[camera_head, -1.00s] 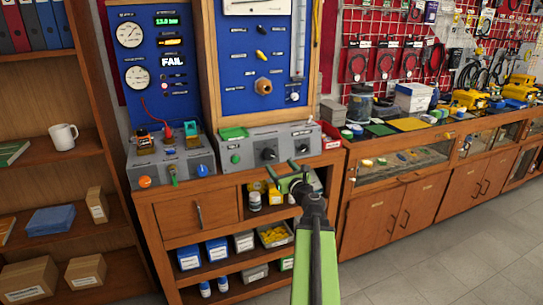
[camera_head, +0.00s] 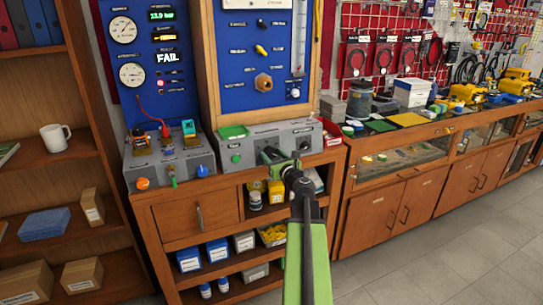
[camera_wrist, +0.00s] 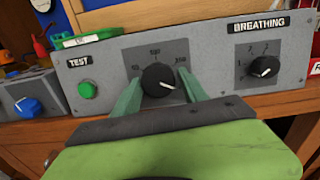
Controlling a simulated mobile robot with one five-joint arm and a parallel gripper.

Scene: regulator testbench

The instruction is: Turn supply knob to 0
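A black knob (camera_wrist: 158,80) sits on a grey panel (camera_wrist: 215,60) between my gripper's fingers in the wrist view. Its white pointer aims right and slightly down, and a scale with small numbers is above it. Its name label is not visible, so I cannot tell whether it is the supply knob. My gripper (camera_wrist: 160,90) is open, one green finger on each side of the knob. I cannot tell whether the fingers touch it. In the head view my gripper (camera_head: 270,154) is at the panel's front and hides this knob.
A green button (camera_wrist: 88,90) marked TEST is left of the knob. A second black knob (camera_wrist: 264,66) under a BREATHING label is to the right. A blue knob (camera_wrist: 28,105) is on a separate grey box at the left. A wooden cabinet (camera_head: 150,220) stands below.

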